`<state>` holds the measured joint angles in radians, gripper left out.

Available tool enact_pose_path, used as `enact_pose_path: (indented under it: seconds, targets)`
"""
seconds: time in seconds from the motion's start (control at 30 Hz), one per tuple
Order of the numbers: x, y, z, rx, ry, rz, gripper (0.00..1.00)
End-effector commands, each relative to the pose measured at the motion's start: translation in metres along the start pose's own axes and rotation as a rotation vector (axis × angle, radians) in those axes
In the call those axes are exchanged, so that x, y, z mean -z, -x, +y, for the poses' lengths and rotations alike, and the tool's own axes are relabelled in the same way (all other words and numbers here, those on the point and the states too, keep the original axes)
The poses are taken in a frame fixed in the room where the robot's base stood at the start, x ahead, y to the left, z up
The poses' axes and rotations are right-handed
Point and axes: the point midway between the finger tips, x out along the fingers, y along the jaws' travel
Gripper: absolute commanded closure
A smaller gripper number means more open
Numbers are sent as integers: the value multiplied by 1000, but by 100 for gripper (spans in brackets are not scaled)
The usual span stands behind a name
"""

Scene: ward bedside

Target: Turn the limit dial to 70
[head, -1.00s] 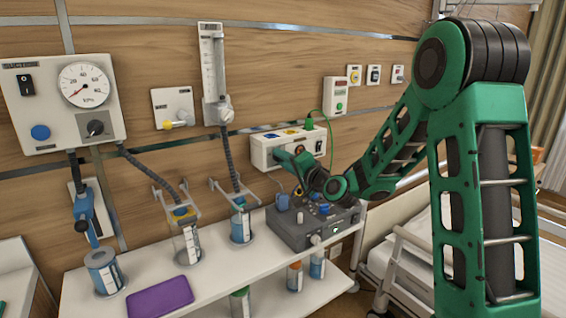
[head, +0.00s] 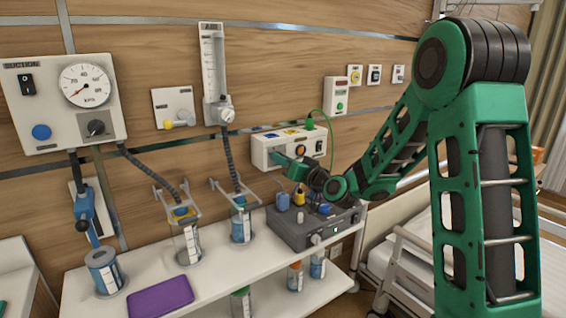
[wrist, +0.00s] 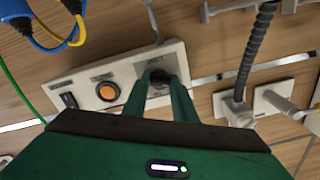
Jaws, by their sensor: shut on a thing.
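The limit dial, a dark round knob (wrist: 158,77), sits on the end of a white wall unit (wrist: 110,85). My gripper (wrist: 160,88) is shut on this knob, one green finger on each side, in the wrist view. The fingers cover part of the knob, and its pointer and scale cannot be read. In the head view the white unit (head: 262,154) is on the wall above the shelf, and my gripper (head: 277,158) reaches its front from the right. The knob is hidden there behind my gripper.
The unit also carries an orange button (wrist: 107,91) and a black switch (wrist: 69,100). Blue and yellow cables (wrist: 62,35) hang close by. Below stands a grey device (head: 290,232) on the shelf. A hose (wrist: 259,50) and wall fittings are to the right in the wrist view.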

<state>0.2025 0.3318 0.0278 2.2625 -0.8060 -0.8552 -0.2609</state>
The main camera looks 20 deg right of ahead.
Motion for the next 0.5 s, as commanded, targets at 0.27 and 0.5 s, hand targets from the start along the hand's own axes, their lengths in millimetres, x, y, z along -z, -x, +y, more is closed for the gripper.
enact_pose_path:
  seconds: [0.27,0.5]
  targets:
    - [-1,0,2,-4,38,-2,98]
    - [1,0,3,-5,40,1,98]
